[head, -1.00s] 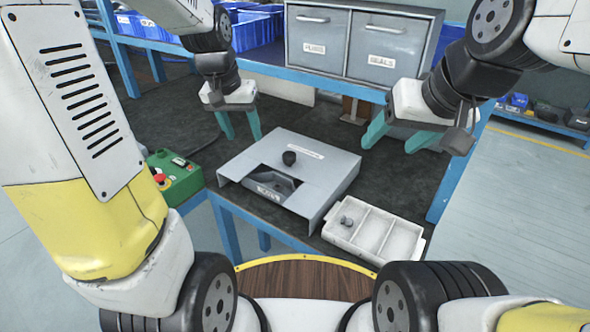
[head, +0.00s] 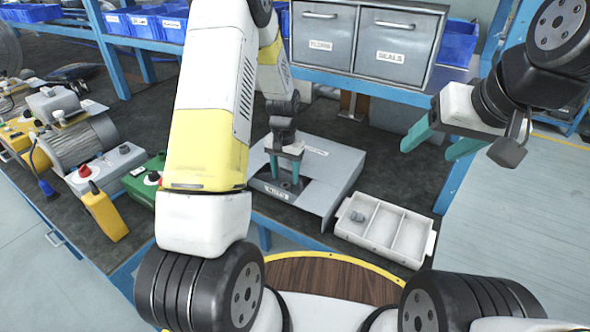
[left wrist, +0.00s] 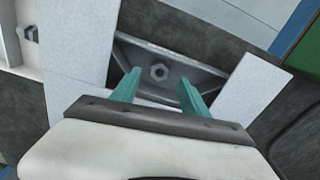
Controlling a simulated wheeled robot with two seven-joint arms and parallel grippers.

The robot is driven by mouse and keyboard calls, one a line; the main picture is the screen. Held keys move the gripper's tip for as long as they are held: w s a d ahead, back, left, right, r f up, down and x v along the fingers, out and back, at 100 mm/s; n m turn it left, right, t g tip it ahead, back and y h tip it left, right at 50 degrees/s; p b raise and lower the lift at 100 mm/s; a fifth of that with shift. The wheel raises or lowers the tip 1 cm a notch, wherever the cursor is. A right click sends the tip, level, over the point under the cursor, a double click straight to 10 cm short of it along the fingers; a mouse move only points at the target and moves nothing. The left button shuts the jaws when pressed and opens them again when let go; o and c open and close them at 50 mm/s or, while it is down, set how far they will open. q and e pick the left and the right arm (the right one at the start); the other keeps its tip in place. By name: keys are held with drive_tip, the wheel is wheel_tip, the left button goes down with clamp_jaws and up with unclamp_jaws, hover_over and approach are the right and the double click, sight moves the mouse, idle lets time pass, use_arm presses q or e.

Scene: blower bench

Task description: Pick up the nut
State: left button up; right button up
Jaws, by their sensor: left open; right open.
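A small grey hex nut (left wrist: 160,72) shows in the left wrist view, on the metal floor of the recess in the grey housing (head: 335,185). My left gripper (head: 284,183) points down into the housing's opening. In the left wrist view its teal fingers (left wrist: 158,84) are open, with the nut between and just beyond their tips; I see no grip on it. In the head view the nut is hidden behind the gripper. My right gripper (head: 430,148) is open and empty, in the air right of the housing.
A white tray (head: 427,243) with three compartments stands right of the housing; small grey hardware (head: 358,216) lies in its left compartment. A green control box (head: 148,178) stands left, beside a motor (head: 85,143). Grey drawers (head: 365,45) stand behind. Bare mat lies right of the housing.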

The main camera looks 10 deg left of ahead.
sight(286, 185)
use_arm(q)
wheel_tip(286, 185, down, 3)
drive_tip(key=shift+f, duration=0.15)
drive_tip(key=shift+c, duration=0.2)
clamp_jaws()
